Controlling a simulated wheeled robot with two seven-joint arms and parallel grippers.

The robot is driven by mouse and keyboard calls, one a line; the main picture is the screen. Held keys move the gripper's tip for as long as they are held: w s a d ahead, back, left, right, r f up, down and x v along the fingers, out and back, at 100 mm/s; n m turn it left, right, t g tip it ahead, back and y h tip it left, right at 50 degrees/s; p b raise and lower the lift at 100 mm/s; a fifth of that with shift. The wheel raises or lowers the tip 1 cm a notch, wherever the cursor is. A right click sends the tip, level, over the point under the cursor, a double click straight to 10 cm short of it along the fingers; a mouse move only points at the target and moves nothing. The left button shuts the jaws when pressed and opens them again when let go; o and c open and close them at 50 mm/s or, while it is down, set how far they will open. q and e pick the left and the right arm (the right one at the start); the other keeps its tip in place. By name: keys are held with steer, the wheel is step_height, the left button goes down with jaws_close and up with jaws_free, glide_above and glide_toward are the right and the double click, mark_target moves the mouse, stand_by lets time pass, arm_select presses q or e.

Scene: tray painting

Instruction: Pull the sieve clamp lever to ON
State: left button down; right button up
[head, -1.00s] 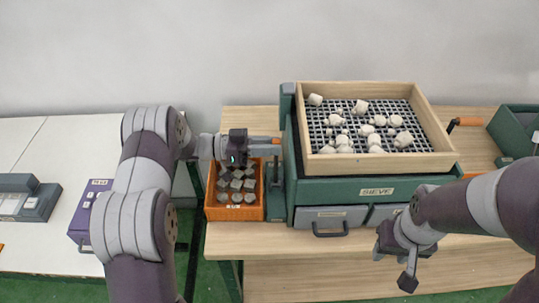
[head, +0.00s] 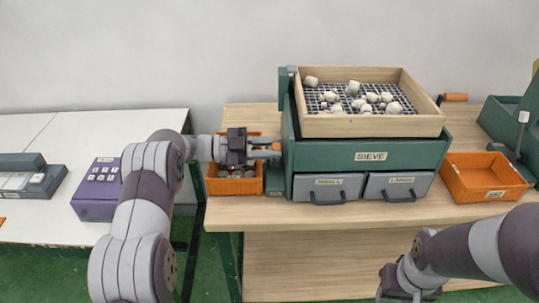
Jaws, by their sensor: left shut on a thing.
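The sieve (head: 371,157) is a green machine on the wooden bench, topped by a pale wooden frame (head: 370,125) with a dark mesh and several whitish lumps. My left gripper (head: 262,147) is at the sieve's left side, shut on the clamp lever (head: 276,146), whose orange end shows at the jaws. The gripper hides most of the lever, and I cannot read an ON mark. My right gripper (head: 402,294) is low at the bottom edge, partly cut off, away from the sieve, and its jaws are unclear.
An orange bin (head: 235,187) with grey lumps stands below my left gripper. Two grey drawers sit under the sieve (head: 327,188). An empty-looking orange tray (head: 484,178) and a green machine (head: 508,125) stand at right. A purple keypad box (head: 97,190) is on the white table.

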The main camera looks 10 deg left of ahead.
arm_select(q)
steer(key=shift+s+d+f+m, duration=0.1)
steer(key=shift+s+f+m, duration=0.1)
steer(key=shift+m, duration=0.1)
steer(key=c, duration=1)
jaws_free()
steer(key=shift+o, duration=0.2)
steer(key=shift+r, duration=0.15)
